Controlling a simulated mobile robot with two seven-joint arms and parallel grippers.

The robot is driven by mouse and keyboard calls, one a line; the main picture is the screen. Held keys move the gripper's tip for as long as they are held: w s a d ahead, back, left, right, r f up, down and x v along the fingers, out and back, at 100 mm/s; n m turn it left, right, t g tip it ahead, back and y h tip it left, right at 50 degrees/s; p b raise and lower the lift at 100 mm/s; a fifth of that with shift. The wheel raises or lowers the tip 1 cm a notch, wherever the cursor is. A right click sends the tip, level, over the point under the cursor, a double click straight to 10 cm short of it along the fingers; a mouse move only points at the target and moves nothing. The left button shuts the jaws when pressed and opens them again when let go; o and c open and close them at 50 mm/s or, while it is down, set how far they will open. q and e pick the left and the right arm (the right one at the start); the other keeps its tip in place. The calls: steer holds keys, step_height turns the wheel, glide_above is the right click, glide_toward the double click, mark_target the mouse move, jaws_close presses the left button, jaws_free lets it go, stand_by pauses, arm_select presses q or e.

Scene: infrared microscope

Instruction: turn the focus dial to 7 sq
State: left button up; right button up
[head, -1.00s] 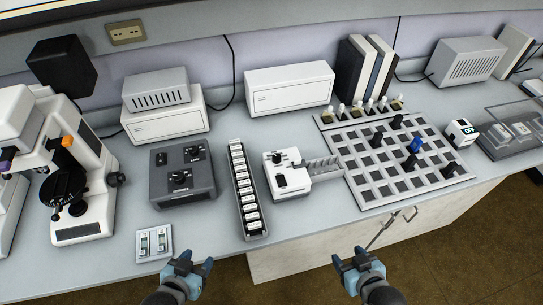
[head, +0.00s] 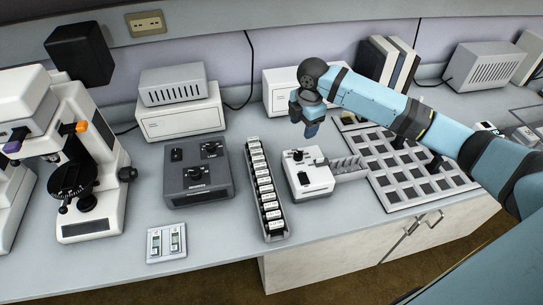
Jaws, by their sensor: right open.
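The microscope at the left has a black side knob (head: 128,174). The labels are too small to read, so I cannot tell which is the focus dial. My right gripper (head: 311,128) is open, pointing down above and behind the white device, apart from the knobs. My left gripper is out of view.
A narrow rack of labelled slides (head: 265,190) stands between the grey box and white device. A grid tray (head: 400,197) is at the right, partly hidden by my right arm. A small panel (head: 166,243) lies at the front.

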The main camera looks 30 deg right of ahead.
mark_target(299, 154)
steer(key=f, duration=0.8)
steer(key=w+f, duration=0.1)
steer(key=f, duration=0.4)
steer(key=shift+d, duration=0.15)
steer(key=c, duration=0.9)
steer(key=shift+c, duration=0.2)
